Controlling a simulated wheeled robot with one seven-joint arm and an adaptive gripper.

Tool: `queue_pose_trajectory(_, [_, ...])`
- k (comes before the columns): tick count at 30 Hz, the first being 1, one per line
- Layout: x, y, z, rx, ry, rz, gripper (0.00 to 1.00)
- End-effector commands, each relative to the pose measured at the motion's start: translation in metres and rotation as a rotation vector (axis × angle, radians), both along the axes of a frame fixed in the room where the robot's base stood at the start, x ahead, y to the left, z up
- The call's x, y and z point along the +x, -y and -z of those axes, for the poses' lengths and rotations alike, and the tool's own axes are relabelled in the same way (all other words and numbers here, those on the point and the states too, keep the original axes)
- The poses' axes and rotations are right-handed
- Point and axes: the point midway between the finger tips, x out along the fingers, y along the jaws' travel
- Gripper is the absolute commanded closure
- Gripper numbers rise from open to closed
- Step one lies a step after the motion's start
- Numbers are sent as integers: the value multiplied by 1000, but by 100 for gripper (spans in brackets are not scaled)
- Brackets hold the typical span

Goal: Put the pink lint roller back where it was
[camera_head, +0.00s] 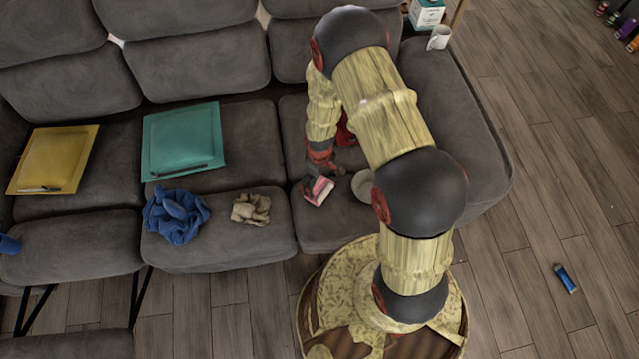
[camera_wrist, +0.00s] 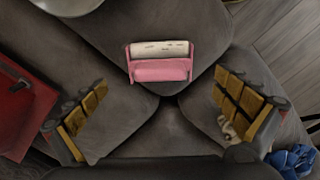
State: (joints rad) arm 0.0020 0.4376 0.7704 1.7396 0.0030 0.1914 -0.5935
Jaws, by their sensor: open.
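The pink lint roller (camera_head: 319,191) with a white sheet part lies on the front of the sofa's right seat. It also shows in the wrist view (camera_wrist: 161,70), upper middle, beyond and between my fingers, with nothing touching it there. My gripper (camera_head: 323,172) is above the seat close to the roller. Its two fingers stand wide apart and empty in the wrist view (camera_wrist: 161,92). In the head view the arm hides part of the seat behind the roller.
A grey round dish (camera_head: 363,186) lies right of the roller. A red object (camera_wrist: 22,105) is at the left of the wrist view. A tan cloth (camera_head: 251,209) and blue cloth (camera_head: 175,215) lie left. A white mug (camera_head: 439,37) stands on the armrest. Floor at right is mostly clear.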

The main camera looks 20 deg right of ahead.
Motion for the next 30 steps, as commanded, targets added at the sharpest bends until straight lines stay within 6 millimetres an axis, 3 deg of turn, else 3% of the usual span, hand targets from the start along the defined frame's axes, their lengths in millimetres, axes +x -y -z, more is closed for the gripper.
queue_pose_trajectory(3, [0, 0, -24, 0, 0, 0, 0])
queue_pose_trajectory(11, [1, 0, -48, 0, 2, 3, 0])
queue_pose_trajectory(14, [11, 0, -73, 1, 25, 21, 0])
queue_pose_trajectory(17, [23, 0, -121, 2, 62, 60, 0])
queue_pose_trajectory(22, [29, 0, -228, 11, 144, 155, 0])
queue_pose_trajectory(26, [16, 0, -305, 24, 204, 230, 0])
queue_pose_trajectory(30, [-12, -1, -378, 43, 269, 309, 0])
